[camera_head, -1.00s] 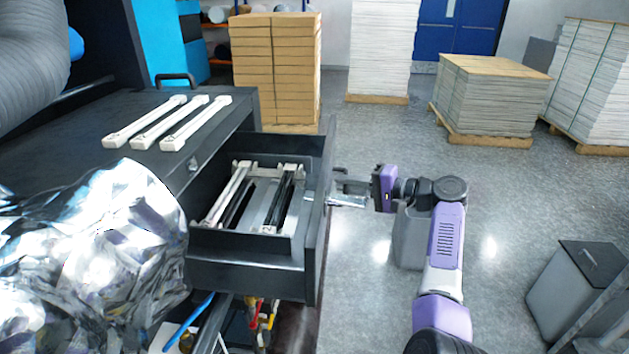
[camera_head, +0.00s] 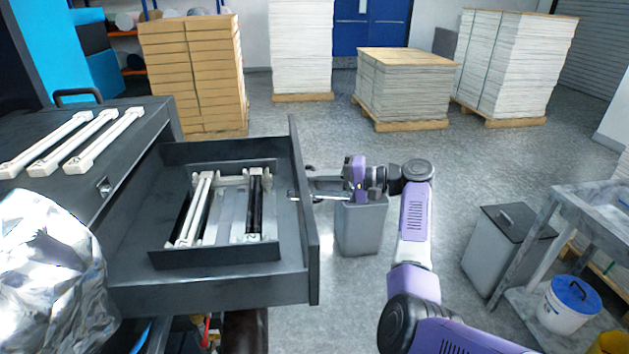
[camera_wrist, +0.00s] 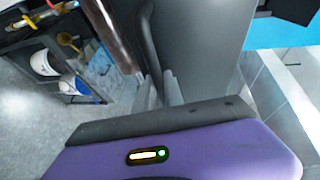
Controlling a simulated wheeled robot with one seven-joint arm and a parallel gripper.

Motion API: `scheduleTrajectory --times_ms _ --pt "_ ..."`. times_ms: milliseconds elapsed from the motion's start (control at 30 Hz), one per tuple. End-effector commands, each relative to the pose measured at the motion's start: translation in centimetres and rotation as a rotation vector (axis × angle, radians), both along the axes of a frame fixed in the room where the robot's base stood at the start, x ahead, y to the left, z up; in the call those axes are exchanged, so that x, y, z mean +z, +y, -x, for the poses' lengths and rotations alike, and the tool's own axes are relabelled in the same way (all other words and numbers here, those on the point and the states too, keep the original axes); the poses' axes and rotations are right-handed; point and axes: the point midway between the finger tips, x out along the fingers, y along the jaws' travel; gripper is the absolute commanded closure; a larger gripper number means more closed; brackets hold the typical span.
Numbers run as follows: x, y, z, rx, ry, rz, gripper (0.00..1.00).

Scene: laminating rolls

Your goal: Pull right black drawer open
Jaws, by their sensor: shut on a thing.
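The black drawer (camera_head: 312,240) is pulled well out of the black cabinet (camera_head: 135,160), toward the right of the head view. Inside it lies an inner tray (camera_head: 185,258) with white and dark bar-shaped parts (camera_head: 195,212). My gripper (camera_head: 312,186) is at the outer face of the drawer front, shut on the drawer handle (camera_head: 308,170). The handle is mostly hidden by the fingers in the head view. In the wrist view, a dark curved handle bar (camera_wrist: 150,40) runs down to the fingers in front of the grey drawer face (camera_wrist: 200,45).
Three white bars (camera_head: 75,140) lie on the cabinet top. Crumpled silver film (camera_head: 45,275) covers the lower left. A grey bin (camera_head: 362,228) stands behind my arm; another bin (camera_head: 505,250) and a metal table (camera_head: 575,200) stand at right. The floor between has free room.

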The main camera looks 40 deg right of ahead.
Motion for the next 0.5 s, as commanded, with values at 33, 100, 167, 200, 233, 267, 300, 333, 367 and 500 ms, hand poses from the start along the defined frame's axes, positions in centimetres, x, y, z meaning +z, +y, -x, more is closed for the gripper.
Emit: scheduleTrajectory --times_ms 33,100,167,200,233,267,300,333,367,500 --pt "-0.23 0.02 0.04 0.0 0.004 -0.001 1.0" --pt "-0.23 0.03 0.03 0.0 0.004 -0.001 0.78" --pt "-0.2 0.04 0.02 0.0 0.004 0.0 0.78" --pt "-0.18 0.04 0.01 0.0 0.003 -0.001 0.78" --pt "-0.16 0.03 0.0 0.0 0.003 -0.001 0.78" --pt "-0.14 0.03 0.0 0.0 0.003 -0.001 0.78" --pt "-0.12 0.04 -0.01 0.0 0.003 -0.001 0.78" --pt "-0.1 0.04 -0.02 0.0 0.001 0.0 0.78" --pt "-0.09 0.03 -0.01 0.0 0.001 0.0 0.78" --pt "-0.03 -0.36 0.49 -0.002 0.001 0.0 0.78"
